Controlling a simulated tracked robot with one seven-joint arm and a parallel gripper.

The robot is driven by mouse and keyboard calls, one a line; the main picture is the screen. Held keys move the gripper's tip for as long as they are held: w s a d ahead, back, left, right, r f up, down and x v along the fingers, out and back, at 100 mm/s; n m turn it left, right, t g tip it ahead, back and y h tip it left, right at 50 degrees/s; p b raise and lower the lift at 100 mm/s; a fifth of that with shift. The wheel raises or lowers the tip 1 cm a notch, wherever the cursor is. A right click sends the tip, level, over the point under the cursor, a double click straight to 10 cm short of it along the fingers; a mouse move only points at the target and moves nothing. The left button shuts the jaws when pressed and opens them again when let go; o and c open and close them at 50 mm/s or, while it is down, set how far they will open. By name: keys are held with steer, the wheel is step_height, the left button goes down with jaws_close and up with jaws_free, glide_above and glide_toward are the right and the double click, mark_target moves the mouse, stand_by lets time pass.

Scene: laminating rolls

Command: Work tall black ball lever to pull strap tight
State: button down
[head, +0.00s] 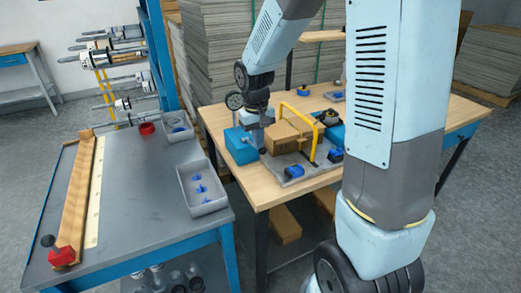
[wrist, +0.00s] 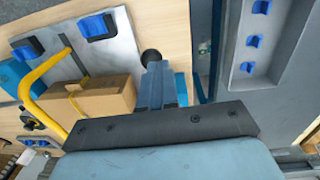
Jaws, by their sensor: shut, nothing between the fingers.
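A black ball (wrist: 151,57), which looks like the lever's top, shows just beyond my fingertips in the wrist view. Whether they touch it I cannot tell, and its shaft is hidden. My gripper (wrist: 158,72) is shut and empty, pointing down; in the head view my gripper (head: 262,148) is low over the wooden table, beside a blue block (head: 240,146). A brown box (head: 286,138) sits on a grey plate (head: 293,181) right of it. A yellow band or bar (head: 312,128) arches over the box; it also shows in the wrist view (wrist: 34,76).
Blue clamps (head: 294,172) sit on the grey plate near my gripper. Stacked sheets (head: 225,50) stand behind.

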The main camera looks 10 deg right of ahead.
step_height(320, 180, up, 8)
steer(key=s, duration=0.3)
steer(key=shift+f, duration=0.2)
steer(key=shift+d, duration=0.1)
stand_by(0.4)
steer(key=s+d+r+m+t, duration=0.1)
steer(key=s+d+r+t, duration=0.1)
steer(key=s+r, duration=0.4)
steer(key=s+d+r+m+t, duration=0.1)
steer(key=s+d+r+t, duration=0.2)
steer(key=s, duration=0.9)
steer(key=shift+s+d+r+y, duration=0.3)
steer(key=shift+d+r, duration=0.55)
steer(key=shift+r, duration=0.5)
